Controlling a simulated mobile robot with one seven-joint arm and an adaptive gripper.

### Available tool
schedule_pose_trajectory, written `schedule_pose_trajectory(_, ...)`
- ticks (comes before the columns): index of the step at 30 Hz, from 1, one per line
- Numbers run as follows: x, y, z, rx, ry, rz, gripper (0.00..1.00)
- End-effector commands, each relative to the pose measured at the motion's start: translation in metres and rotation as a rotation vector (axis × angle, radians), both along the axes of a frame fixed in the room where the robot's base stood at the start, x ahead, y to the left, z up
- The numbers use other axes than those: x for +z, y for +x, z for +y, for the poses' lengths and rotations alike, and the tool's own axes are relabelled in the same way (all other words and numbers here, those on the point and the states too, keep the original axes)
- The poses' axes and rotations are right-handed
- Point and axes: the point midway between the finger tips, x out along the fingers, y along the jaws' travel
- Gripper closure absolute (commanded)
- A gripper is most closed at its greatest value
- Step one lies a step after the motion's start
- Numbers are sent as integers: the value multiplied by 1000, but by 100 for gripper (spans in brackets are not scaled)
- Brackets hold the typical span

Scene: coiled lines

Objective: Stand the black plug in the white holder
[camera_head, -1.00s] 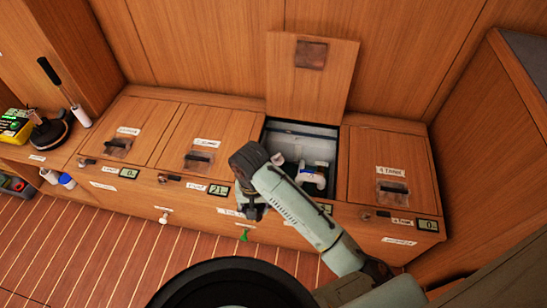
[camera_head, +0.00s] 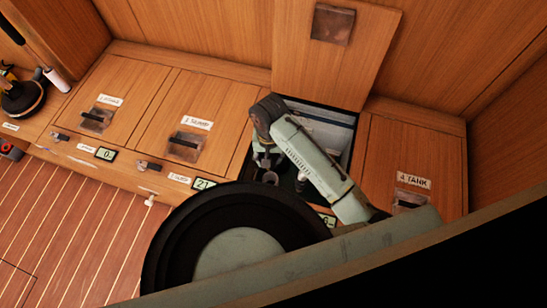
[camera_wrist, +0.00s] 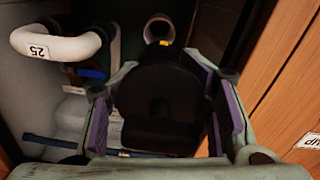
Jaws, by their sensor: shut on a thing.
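In the wrist view my gripper (camera_wrist: 165,88) is shut on a dark, rounded object that I take to be the black plug (camera_wrist: 158,100), held between the purple-lined fingers. A pale, round-mouthed tube (camera_wrist: 160,28) with a small yellow spot by its lower rim shows just beyond it; I cannot tell whether this is the white holder or whether the plug touches it. In the head view my gripper (camera_head: 265,158) points down inside the open locker's left side. The plug is hard to make out there.
The open locker (camera_head: 330,120) has its lid (camera_head: 340,50) raised behind it. In the wrist view a bent white pipe marked 25 (camera_wrist: 55,45) is at left and a wooden wall at right. Closed lids flank the locker. A white cylinder (camera_head: 57,80) is at far left.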

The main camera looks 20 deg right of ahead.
Motion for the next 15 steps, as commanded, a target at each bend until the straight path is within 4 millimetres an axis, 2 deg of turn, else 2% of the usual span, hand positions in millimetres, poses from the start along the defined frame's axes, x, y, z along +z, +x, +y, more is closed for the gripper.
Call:
schedule_pose_trajectory(1, -19, 0, -1, -1, -1, 0, 90)
schedule_pose_trajectory(4, -33, -1, -1, 0, -1, 0, 90)
schedule_pose_trajectory(15, -51, -1, -1, 0, -2, 0, 90)
